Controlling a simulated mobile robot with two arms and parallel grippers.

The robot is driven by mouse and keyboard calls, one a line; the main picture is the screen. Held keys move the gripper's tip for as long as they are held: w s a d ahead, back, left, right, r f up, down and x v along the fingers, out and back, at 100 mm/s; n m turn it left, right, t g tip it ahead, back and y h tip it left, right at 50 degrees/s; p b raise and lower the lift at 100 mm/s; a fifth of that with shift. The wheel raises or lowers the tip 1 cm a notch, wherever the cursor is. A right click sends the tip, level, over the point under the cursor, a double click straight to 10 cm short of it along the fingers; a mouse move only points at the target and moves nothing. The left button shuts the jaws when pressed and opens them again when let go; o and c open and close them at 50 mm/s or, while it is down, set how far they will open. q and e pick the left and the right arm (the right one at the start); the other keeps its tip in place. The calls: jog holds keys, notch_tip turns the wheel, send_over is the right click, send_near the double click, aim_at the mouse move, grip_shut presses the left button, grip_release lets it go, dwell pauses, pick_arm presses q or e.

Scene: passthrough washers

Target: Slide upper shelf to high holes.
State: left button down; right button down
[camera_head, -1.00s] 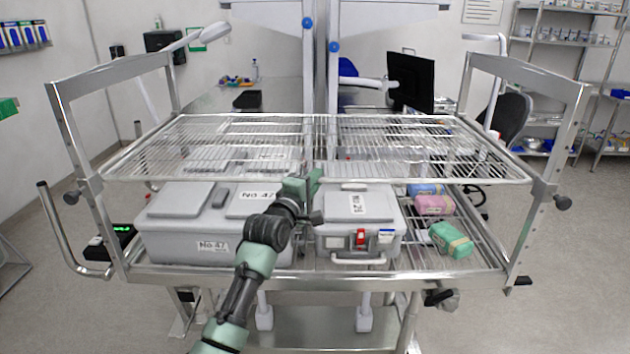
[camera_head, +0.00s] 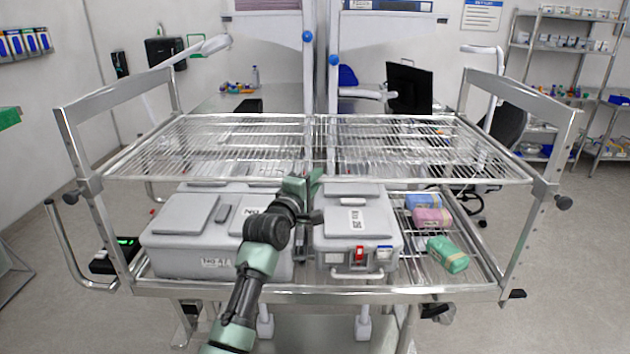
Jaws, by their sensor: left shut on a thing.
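The upper shelf (camera_head: 420,181) is a wire rack level between the two end frames of a metal cart, with a knob at each front post, left (camera_head: 75,197) and right (camera_head: 564,202). The left post (camera_head: 108,225) and right post (camera_head: 524,238) show holes below the shelf. My left gripper (camera_head: 301,184) is shut on the middle of the shelf's front edge; the fingertips are small and partly hidden. My right gripper is out of view.
On the lower shelf (camera_head: 470,285) stand a large grey case (camera_head: 190,262), a smaller grey case (camera_head: 358,235) and blue, pink and green packs (camera_head: 447,254). The upper shelf is bare. Behind are benches and a monitor (camera_head: 410,86).

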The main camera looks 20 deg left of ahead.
pick_arm(q)
jog(key=shift+r, duration=0.5)
jog(key=c, duration=1.4)
grip_release()
jog(key=shift+f, duration=0.15)
jog(key=shift+s+f, duration=0.1)
jog(key=shift+s, duration=0.05)
jog(key=shift+s+f, duration=0.1)
jog(key=shift+s, duration=0.15)
jog(key=s+b, duration=0.2)
jog(key=s, duration=0.5)
jog(key=shift+a, duration=0.45)
